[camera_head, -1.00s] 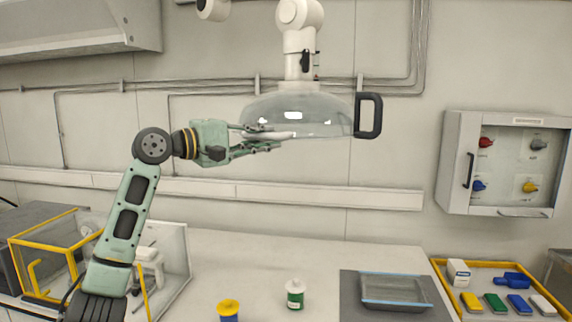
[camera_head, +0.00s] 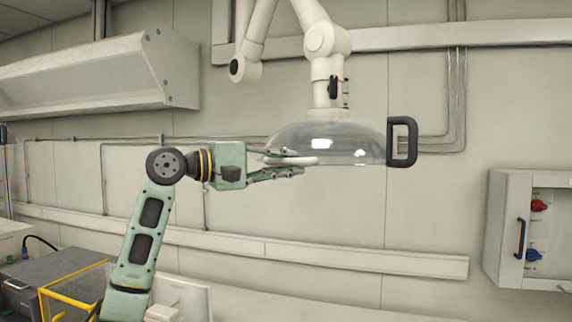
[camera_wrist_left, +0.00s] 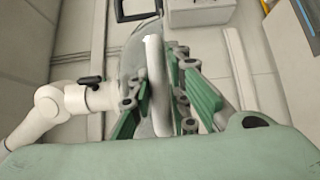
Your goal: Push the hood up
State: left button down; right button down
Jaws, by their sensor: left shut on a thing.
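The hood (camera_head: 340,143) is a clear dome with a black handle (camera_head: 403,142) on its right side, hanging from a white jointed arm (camera_head: 327,60). My left gripper (camera_head: 288,163) is at the hood's left side, shut on a pale handle (camera_head: 296,161) there. In the left wrist view the fingers (camera_wrist_left: 157,95) close on both sides of this pale handle (camera_wrist_left: 157,75), with the clear dome behind it. My right gripper is in neither view.
A grey wall cabinet (camera_head: 505,225) with red and blue knobs hangs at the right. A large pale canopy (camera_head: 100,75) is at the upper left. A yellow-framed box (camera_head: 75,290) stands at the lower left.

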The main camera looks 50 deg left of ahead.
pick_arm(q)
jog(key=c, duration=1.7)
grip_release()
jog(key=shift+s, duration=0.15)
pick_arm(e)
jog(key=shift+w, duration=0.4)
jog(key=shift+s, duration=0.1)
pick_arm(q)
jog(key=v, duration=1.2)
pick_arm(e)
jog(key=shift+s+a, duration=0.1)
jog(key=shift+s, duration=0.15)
